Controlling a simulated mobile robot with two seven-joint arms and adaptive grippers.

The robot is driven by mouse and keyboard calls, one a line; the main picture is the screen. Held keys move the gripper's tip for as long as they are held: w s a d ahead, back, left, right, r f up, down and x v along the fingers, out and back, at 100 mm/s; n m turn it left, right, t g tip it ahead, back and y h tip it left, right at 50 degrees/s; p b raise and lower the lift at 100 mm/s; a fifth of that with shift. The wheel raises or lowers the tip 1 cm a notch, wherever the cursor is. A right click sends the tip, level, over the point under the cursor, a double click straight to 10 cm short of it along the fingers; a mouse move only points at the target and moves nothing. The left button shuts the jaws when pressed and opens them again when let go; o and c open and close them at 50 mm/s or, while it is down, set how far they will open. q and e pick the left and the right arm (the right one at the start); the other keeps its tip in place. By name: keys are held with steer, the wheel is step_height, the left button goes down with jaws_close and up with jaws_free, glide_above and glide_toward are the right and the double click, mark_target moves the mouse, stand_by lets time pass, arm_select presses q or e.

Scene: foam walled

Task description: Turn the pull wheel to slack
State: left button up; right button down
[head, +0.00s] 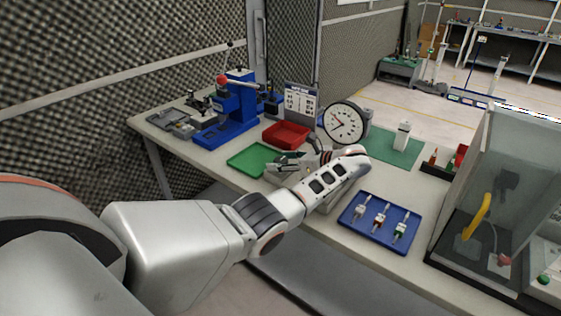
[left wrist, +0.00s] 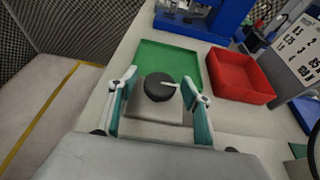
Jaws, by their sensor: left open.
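The pull wheel (left wrist: 160,89) is a dark round knob with a pale pointer mark aimed to the right, on top of a light grey block (left wrist: 155,112) in the left wrist view. My left gripper (left wrist: 158,80) is open, with one finger on each side of the wheel in that picture. Gaps show between the fingers and the wheel, and I cannot tell how far above it they are. In the head view my left gripper (head: 290,163) is over the bench, and my wrist and gripper hide the wheel. A round white dial gauge (head: 344,122) stands behind my wrist. My right gripper is not in view.
A green tray (head: 252,159) and a red tray (head: 286,135) lie by the gripper. A blue press (head: 232,108) stands at the back left. A blue tray (head: 380,222) with connectors lies right of my arm, beside a clear-walled box (head: 500,185).

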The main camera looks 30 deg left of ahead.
arm_select(q)
steer(key=v, duration=1.1)
steer(key=shift+d, duration=0.25)
